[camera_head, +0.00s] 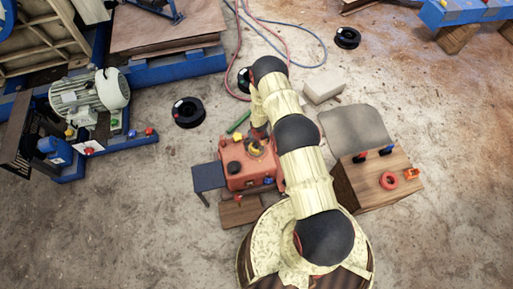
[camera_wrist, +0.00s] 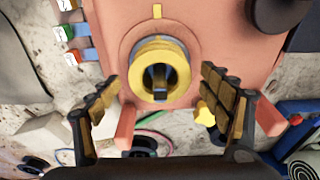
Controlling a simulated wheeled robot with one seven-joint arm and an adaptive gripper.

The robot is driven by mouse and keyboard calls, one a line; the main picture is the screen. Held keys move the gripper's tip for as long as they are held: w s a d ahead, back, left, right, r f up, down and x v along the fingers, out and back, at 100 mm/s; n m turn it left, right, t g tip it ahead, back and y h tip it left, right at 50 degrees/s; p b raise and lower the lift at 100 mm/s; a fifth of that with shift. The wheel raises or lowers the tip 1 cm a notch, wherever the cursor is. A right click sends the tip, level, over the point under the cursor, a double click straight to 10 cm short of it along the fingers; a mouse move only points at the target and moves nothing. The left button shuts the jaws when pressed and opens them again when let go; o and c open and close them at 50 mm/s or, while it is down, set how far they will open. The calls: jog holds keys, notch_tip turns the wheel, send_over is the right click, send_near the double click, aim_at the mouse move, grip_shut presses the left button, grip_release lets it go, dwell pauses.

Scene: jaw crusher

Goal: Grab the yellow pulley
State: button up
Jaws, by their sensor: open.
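The yellow pulley (camera_wrist: 137,56) is a ring seen nearly face-on in the wrist view, seated on the red-orange machine body (camera_wrist: 104,28). A dark shaft with a key shows in its centre. In the head view the pulley (camera_head: 254,148) is a small yellow spot on top of the red machine (camera_head: 238,180), partly hidden by my arm. My gripper (camera_wrist: 161,82) is open and empty. Its two dark, padded fingers stand left and right of the pulley in the wrist view, with a gap to each side. I cannot tell how far above it they are.
A wooden box (camera_head: 376,180) with a red ring stands right of the machine. A small blue-grey table (camera_head: 209,178) stands to its left. A motor (camera_head: 90,92) on a blue frame is at left. Black spools (camera_head: 188,112) and hoses lie on the floor.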

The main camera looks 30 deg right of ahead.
jog(key=shift+w+f+b, duration=0.15)
jog(key=shift+f+b, duration=0.15)
jog(key=shift+f, duration=0.75)
jog(key=shift+c, duration=1.2)
jog(key=c, duration=1.7)
